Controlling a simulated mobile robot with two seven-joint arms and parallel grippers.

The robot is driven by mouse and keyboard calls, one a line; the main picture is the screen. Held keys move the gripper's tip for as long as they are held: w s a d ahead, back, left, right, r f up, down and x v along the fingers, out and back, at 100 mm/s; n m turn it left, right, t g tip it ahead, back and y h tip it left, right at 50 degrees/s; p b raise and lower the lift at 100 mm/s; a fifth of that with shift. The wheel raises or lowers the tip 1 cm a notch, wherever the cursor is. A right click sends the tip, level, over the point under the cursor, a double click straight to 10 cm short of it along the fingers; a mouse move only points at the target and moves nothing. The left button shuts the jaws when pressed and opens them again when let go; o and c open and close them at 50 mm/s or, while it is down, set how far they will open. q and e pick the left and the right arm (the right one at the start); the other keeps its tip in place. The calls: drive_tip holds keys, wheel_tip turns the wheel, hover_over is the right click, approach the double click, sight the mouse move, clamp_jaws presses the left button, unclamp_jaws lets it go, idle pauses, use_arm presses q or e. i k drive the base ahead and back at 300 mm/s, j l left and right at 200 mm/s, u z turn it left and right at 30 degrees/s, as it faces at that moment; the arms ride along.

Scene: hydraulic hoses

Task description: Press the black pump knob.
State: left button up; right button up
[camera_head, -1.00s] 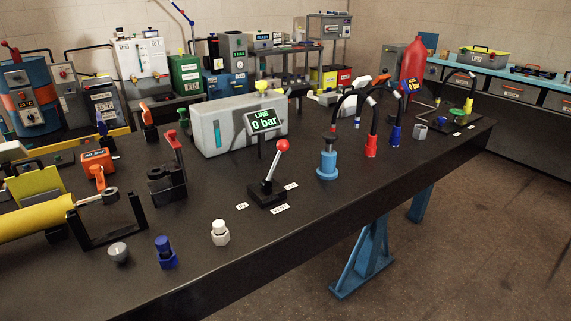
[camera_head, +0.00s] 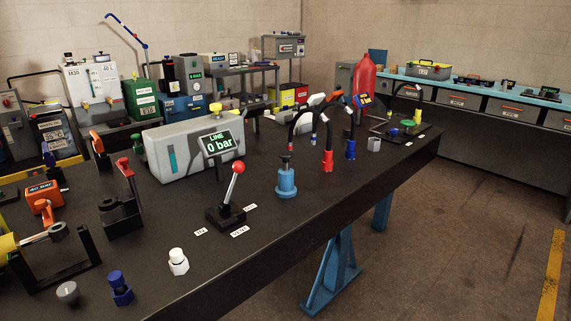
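A light-blue cylindrical body (camera_head: 286,184) stands upright on the dark bench in the head view. A black knob (camera_head: 285,158) sits on top of it and looks raised above the body on a short stem. I take this as the pump knob, though no label on it can be read. Nothing touches it. A display (camera_head: 216,144) on the grey tank (camera_head: 180,155) reads "LINE 0 bar". Neither of my grippers is in view.
A red-balled lever (camera_head: 234,190) stands on a black base left of the blue body. Black hoses with red (camera_head: 327,162) and blue (camera_head: 351,150) ends arch to its right. A white fitting (camera_head: 178,262) is at the front. The bench edge (camera_head: 300,238) runs diagonally, with open floor beyond.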

sight(286, 155)
drive_tip(key=u, duration=1.75)
drive_tip(key=l, duration=0.45)
drive_tip(key=k+l, duration=0.1)
drive_tip(key=l, duration=0.4)
drive_tip(key=k+l+u, duration=0.1)
drive_tip(key=l, duration=0.85)
drive_tip(key=k+u, duration=0.05)
